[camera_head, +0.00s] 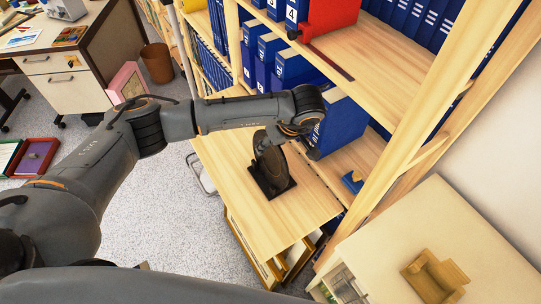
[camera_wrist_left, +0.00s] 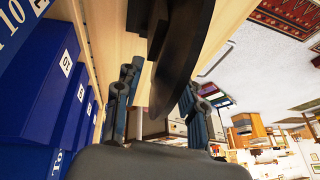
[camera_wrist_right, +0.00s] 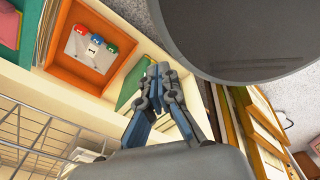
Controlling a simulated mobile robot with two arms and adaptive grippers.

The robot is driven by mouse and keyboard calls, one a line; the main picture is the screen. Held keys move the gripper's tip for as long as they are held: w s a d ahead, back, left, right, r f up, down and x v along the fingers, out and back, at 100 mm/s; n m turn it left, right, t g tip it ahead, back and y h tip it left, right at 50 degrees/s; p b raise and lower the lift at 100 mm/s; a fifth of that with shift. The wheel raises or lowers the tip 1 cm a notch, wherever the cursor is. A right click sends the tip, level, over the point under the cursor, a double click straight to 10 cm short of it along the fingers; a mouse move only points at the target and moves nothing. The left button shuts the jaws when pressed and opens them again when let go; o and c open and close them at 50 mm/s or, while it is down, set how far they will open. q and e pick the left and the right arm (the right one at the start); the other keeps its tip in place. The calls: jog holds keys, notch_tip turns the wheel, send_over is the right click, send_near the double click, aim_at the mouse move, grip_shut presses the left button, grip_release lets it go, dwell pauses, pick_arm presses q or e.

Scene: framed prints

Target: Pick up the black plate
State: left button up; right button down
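The black plate (camera_head: 268,158) stands upright on a dark stand (camera_head: 283,187) on the wooden shelf top. My left gripper (camera_head: 287,133) is at the plate's upper right edge in the head view. In the left wrist view the plate (camera_wrist_left: 188,52) reaches down between the two spread fingers of my left gripper (camera_wrist_left: 160,95). The fingers are apart, and I see no clear grip on the plate. My right gripper (camera_wrist_right: 157,78) shows only in its own wrist view, with fingertips together and nothing visible between them.
A wooden bookcase with blue binders (camera_head: 340,127) stands right behind the plate. A red binder (camera_head: 330,14) is above. A blue stamp-like object (camera_head: 353,181) lies on the shelf. The wooden top (camera_head: 230,160) left of the stand is clear. An orange frame (camera_wrist_right: 90,48) is near my right gripper.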

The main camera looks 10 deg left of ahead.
pick_arm(q)
grip_shut()
jog(key=shift+r, duration=0.1)
dwell(0.3)
jog(key=shift+w+r, duration=0.1)
jog(key=shift+r, duration=0.45)
notch_tip(320, 180, up, 7)
jog(key=b, duration=0.2)
send_over(273, 172)
jog(key=s+d+r+b, duration=0.1)
jog(key=s+d+r, duration=0.2)
jog(key=s, duration=0.6)
jog(key=shift+s+r, duration=0.15)
jog(key=shift+r, duration=0.75)
jog(key=shift+d+r, duration=0.1)
